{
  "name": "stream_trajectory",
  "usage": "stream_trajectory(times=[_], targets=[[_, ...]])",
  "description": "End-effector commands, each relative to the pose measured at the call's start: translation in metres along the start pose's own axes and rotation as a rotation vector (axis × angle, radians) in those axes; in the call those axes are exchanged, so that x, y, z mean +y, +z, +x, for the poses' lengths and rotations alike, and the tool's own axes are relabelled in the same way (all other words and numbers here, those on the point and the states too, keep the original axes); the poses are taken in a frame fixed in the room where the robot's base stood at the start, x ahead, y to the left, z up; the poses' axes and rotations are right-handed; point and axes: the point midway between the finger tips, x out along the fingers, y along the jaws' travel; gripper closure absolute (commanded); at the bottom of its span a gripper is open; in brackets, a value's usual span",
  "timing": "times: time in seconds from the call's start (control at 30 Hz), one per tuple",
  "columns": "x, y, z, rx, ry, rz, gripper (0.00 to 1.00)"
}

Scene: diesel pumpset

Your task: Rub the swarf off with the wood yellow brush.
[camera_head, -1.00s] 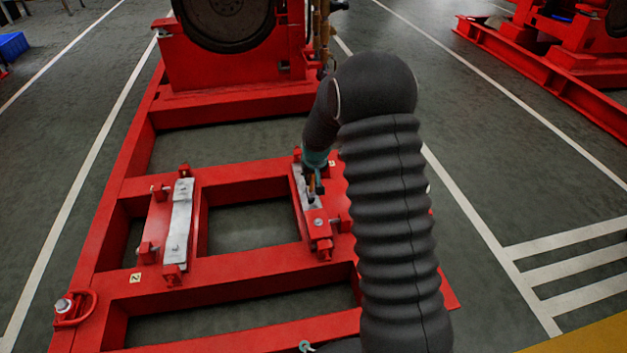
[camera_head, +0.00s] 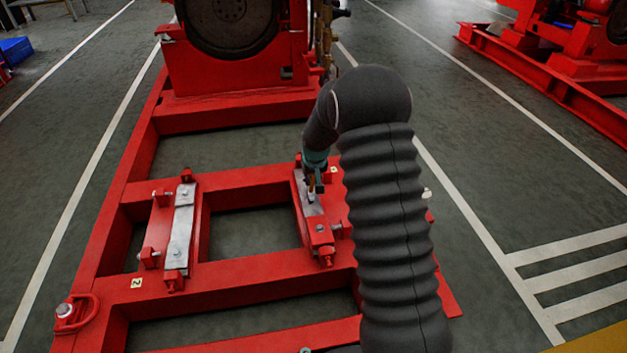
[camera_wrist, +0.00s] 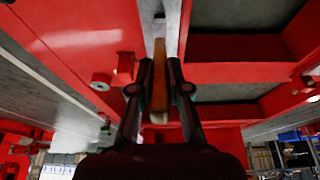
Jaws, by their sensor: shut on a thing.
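My gripper (camera_wrist: 160,92) is shut on the wood yellow brush (camera_wrist: 159,75), whose narrow handle shows between the two fingers in the wrist view. In the head view my gripper (camera_head: 316,186) points down at the right-hand grey metal pad (camera_head: 311,206) on the red frame, and the brush shows only as a small brownish bit there. I cannot tell whether the bristles touch the pad. No swarf can be made out on this pad; it is too small or hidden by my gripper and arm.
A second grey pad (camera_head: 181,236) sits on the red base frame (camera_head: 240,266) at the left, with bolts standing up around it. A red engine (camera_head: 235,70) with a dark wheel stands at the back. Open floor lies right of the frame.

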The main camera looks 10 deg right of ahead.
Motion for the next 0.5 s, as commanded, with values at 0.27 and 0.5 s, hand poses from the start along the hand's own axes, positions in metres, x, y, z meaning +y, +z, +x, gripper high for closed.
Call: stream_trajectory(times=[0.27, 0.5], targets=[[0.000, -0.007, 0.003, 0.000, 0.000, 0.000, 1.00], [0.000, -0.015, 0.004, 0.000, 0.000, 0.000, 1.00]])
